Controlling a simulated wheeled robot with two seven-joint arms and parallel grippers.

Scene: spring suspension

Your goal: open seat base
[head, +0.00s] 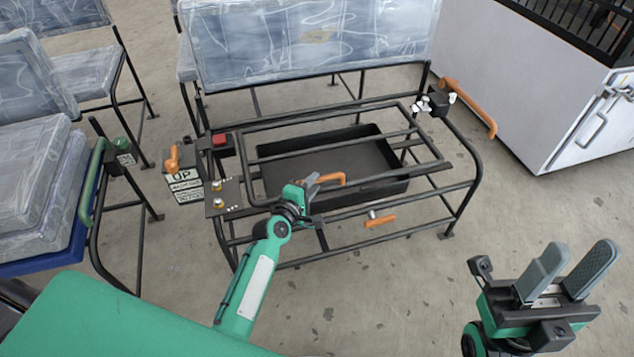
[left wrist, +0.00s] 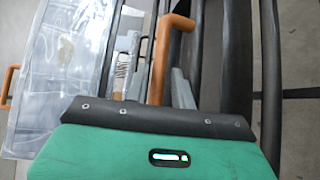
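The seat base is a black tubular frame (head: 262,162) with crossbars, lying flat within the seat's larger frame. An orange handle (head: 328,179) is at its front edge. My left gripper (head: 308,188) is at this handle. In the left wrist view the orange handle (left wrist: 160,62) runs between the fingers of my left gripper (left wrist: 154,88); I cannot tell whether they press on it. My right gripper (head: 571,270) is open and empty, over the floor at the lower right, away from the seat.
A black tray (head: 385,188) sits under the frame. A plastic-wrapped backrest (head: 312,40) stands behind. Another orange handle (head: 468,107) is at the right, and one (head: 380,221) lower in front. Wrapped seats (head: 40,170) stand left, a white cabinet (head: 560,95) right. The front floor is clear.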

